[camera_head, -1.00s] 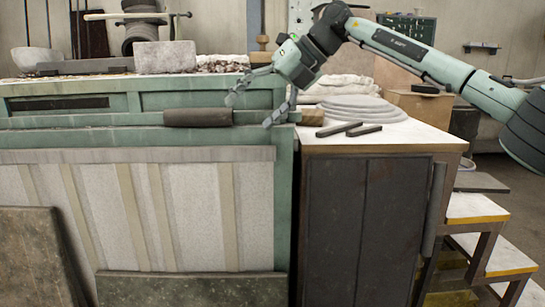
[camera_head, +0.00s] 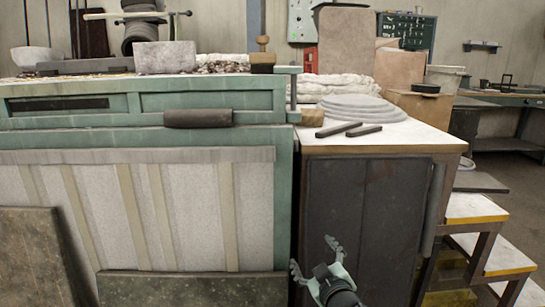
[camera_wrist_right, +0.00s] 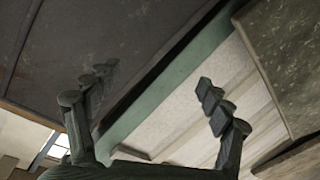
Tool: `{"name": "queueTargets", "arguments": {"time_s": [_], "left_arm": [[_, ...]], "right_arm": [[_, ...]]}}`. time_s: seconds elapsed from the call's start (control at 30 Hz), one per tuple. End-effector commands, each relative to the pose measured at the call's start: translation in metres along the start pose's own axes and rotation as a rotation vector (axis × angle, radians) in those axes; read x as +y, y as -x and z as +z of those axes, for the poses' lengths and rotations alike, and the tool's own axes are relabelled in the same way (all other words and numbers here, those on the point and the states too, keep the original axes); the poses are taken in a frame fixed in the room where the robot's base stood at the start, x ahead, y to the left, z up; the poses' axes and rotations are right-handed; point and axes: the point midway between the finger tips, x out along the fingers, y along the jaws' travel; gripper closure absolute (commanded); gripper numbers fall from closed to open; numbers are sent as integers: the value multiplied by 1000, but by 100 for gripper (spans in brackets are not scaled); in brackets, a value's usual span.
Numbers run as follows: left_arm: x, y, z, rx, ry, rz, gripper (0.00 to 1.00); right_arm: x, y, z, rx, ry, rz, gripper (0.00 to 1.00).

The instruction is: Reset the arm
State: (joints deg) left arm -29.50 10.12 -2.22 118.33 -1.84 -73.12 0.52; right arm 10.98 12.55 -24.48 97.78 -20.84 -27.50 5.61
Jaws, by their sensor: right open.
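My right gripper (camera_head: 313,255) is low in front of the dark cabinet (camera_head: 365,215) at the bottom of the head view. Its fingers are spread apart with nothing between them. In the right wrist view the same gripper (camera_wrist_right: 155,85) shows two separated fingers, with the dark cabinet panel, a green frame post and a pale ribbed panel beyond them. My left gripper is not in either view.
A green workbench (camera_head: 215,102) with a dark roller (camera_head: 197,118) stands at left. The cabinet's light top holds two dark bars (camera_head: 338,129) and stacked grey discs (camera_head: 355,108). Steps (camera_head: 478,208) stand at right. Stone slabs (camera_head: 190,288) lean in front of the bench.

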Motion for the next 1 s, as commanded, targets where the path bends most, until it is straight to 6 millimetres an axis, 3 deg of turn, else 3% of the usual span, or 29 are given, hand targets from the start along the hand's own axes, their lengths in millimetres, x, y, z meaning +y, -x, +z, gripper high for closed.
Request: {"name": "queueTargets", "arguments": {"time_s": [0.03,0.2,0.27,0.4,0.5,0.6,0.7,1.0], "left_arm": [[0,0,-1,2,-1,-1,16],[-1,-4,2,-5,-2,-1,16],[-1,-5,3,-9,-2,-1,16],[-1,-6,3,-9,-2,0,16],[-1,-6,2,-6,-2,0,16],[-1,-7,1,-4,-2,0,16],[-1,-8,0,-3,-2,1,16],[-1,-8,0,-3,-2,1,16]], "right_arm": [[-6,17,37,-95,-45,-6,20],[-23,85,147,-411,-173,-31,20],[-30,115,182,-520,-211,-44,20],[-48,194,251,-767,-291,-79,20],[-59,250,286,-922,-335,-107,20],[-67,295,307,-1038,-366,-131,20],[-71,324,318,-1112,-386,-147,20],[-72,326,319,-1117,-387,-148,20]]}}
